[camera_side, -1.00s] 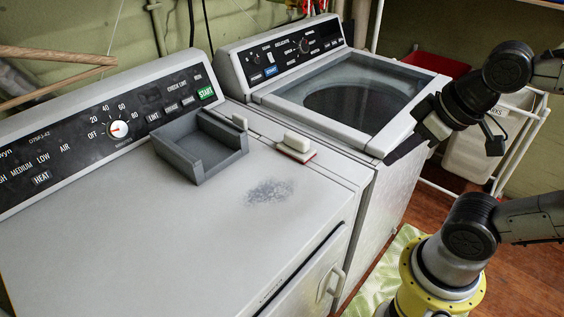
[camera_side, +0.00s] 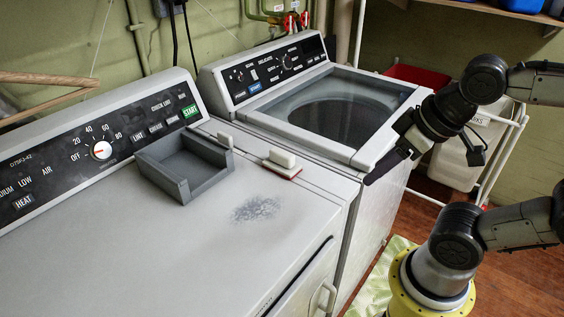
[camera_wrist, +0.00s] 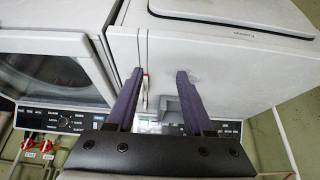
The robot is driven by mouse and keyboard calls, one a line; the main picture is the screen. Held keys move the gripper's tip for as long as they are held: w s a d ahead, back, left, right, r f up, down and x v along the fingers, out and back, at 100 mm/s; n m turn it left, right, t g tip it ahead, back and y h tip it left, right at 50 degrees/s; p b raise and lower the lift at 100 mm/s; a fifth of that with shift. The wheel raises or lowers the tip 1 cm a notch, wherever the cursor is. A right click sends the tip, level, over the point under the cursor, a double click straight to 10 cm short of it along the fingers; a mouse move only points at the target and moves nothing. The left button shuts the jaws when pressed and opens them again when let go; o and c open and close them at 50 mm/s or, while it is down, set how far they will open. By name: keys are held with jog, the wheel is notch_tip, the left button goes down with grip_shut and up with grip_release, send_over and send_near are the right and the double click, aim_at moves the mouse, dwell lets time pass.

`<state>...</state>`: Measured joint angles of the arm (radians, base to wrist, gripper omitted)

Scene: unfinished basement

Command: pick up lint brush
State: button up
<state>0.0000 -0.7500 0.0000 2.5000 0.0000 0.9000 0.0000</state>
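A small brush with a white grip and a red base (camera_side: 282,161), likely the lint brush, lies on the white dryer top near its right edge, beside the washer. In the wrist view a narrow red and white strip (camera_wrist: 145,88), probably the same brush, shows beside the left finger and is partly hidden. My gripper (camera_side: 368,181) is to the right of the brush, by the washer's front corner and well apart from it. In the wrist view my gripper (camera_wrist: 160,72) is open, with nothing held between its two dark fingers.
A grey lint-like patch (camera_side: 256,209) lies in front of the brush. The washer (camera_side: 357,158) stands alongside. The dryer's front top is clear.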

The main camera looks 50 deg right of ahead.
jog(key=o, duration=0.7)
jog(key=w+r+n+g, duration=0.1)
jog(key=w+r+n, duration=0.6)
jog(key=n, duration=0.4)
jog(key=n+g, duration=0.5)
jog(key=n, duration=0.2)
send_over(282, 152)
notch_tip(282, 152, down, 13)
jog(key=shift+w+a+f, duration=0.1)
jog(key=shift+f, duration=2.9)
